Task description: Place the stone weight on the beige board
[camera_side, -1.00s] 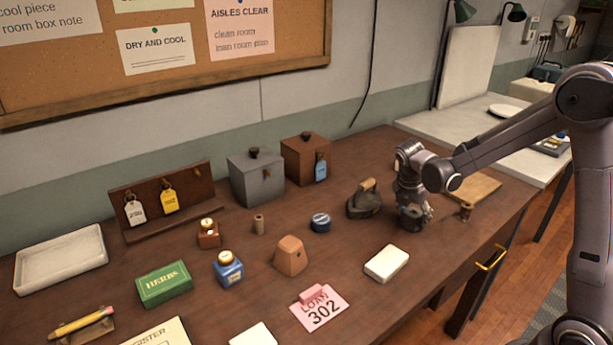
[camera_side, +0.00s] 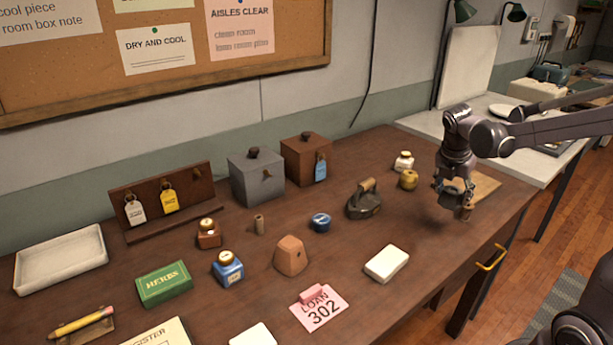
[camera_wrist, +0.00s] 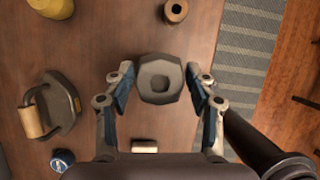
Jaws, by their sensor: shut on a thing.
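The stone weight (camera_wrist: 159,80) is a grey faceted block with a dark square hollow in its top. In the wrist view it sits between the two fingers of my gripper (camera_wrist: 161,76), which is shut on it. In the side view my gripper (camera_side: 453,192) hangs above the right part of the brown table, in front of the beige board (camera_side: 487,186). My gripper and wrist cover the board's left part. The stone is mostly hidden by the fingers there. The board is not seen in the wrist view.
A small wooden spool (camera_wrist: 176,10) stands close by, near the table edge. A flat iron (camera_side: 364,200), a yellow round thing (camera_side: 408,180) and a white-lidded jar (camera_side: 403,161) stand left of my gripper. A white block (camera_side: 387,263) lies nearer the front.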

